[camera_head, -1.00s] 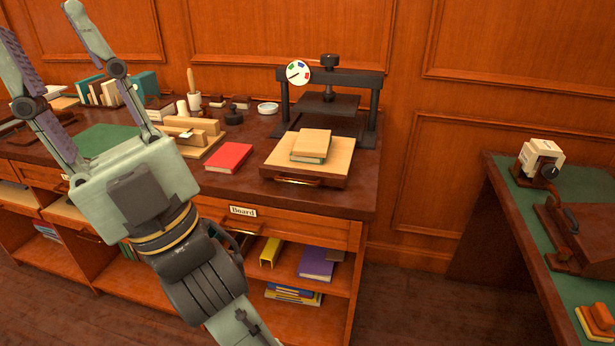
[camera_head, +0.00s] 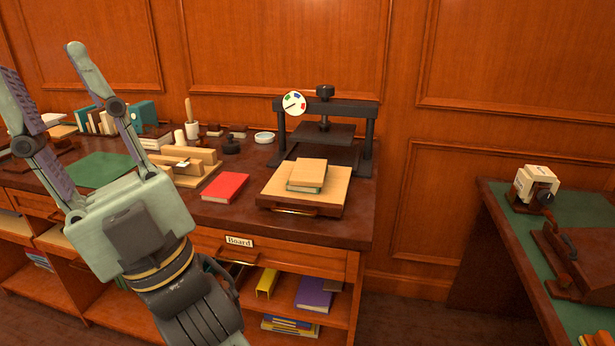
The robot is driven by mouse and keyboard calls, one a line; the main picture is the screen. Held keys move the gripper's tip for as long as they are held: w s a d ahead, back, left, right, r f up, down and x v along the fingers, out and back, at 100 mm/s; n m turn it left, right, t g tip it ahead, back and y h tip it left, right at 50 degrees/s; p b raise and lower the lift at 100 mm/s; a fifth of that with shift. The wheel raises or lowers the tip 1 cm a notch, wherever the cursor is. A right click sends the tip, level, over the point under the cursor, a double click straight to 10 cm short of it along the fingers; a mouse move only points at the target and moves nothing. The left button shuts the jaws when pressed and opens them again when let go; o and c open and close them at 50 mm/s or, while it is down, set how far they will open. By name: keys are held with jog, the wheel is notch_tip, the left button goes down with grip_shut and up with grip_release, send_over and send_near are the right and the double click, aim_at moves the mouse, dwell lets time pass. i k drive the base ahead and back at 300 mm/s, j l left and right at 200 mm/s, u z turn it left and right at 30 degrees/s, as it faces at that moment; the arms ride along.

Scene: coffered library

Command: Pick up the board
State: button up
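A drawer front (camera_head: 315,262) under the counter bears a white label reading "Board" (camera_head: 240,241). No loose thing can be picked out for certain as the board; the drawer's inside does not show. A flat light wooden board-like slab (camera_head: 333,192) with a handle at its front lies on the counter, with tan-covered books (camera_head: 307,175) on it. My gripper (camera_head: 40,62) is at the left, raised in front of the counter, fingers spread wide and pointing up. Nothing is between them. It is well apart from the slab and hides part of the counter and the drawer's left side.
A black press (camera_head: 368,140) stands behind the slab. A red book (camera_head: 225,187), a wooden holder (camera_head: 200,160) and a green mat (camera_head: 98,169) lie on the counter (camera_head: 225,215). Shelves below hold a purple book (camera_head: 314,294). A green-topped table (camera_head: 525,250) stands right, with floor between.

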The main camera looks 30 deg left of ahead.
aim_at(306, 172)
jog(key=j+z, duration=0.15)
jog(key=j, duration=0.45)
jog(key=j+z, duration=0.1)
jog(key=j, duration=0.45)
jog(key=j+z, duration=0.15)
jog(key=j, duration=0.45)
jog(key=k+j+z, duration=0.1)
jog(key=j, duration=0.45)
jog(key=k+j+z, duration=0.15)
jog(key=j, duration=0.45)
jog(key=i+j, duration=0.4)
jog(key=j, duration=0.15)
